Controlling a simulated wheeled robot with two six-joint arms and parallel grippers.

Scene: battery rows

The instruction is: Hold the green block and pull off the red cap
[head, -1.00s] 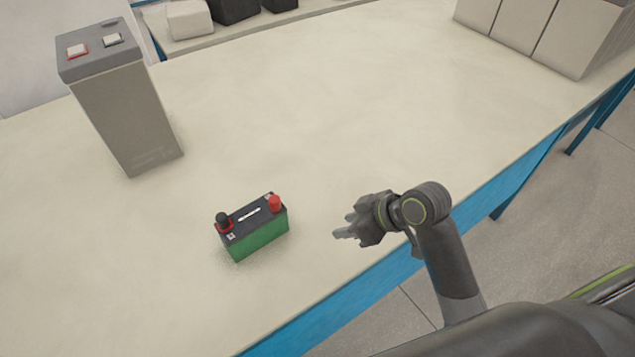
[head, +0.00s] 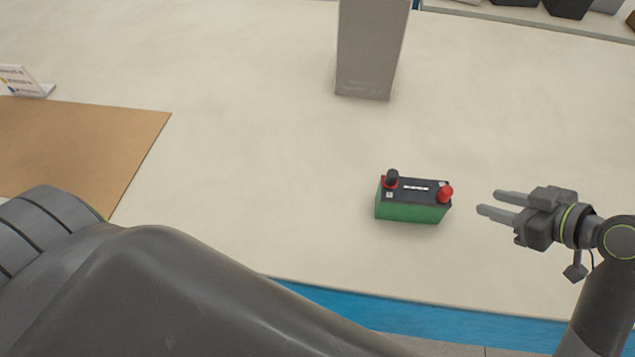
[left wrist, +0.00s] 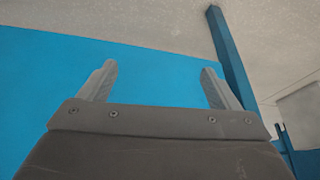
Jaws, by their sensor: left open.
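The green block (head: 411,212) is a battery with a black top, standing upright on the table in the head view. The red cap (head: 445,193) sits on its right end, and a black cap (head: 392,178) is on its left end. My right gripper (head: 489,203) is just right of the red cap, apart from it, its two fingers spread and pointing left with nothing between them. My left gripper is hidden in the head view; in the left wrist view my left gripper (left wrist: 157,80) is open and empty, facing the blue table side.
A tall grey box (head: 370,55) stands behind the battery. The blue table edge (head: 400,318) runs along the front. The table around the battery is clear.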

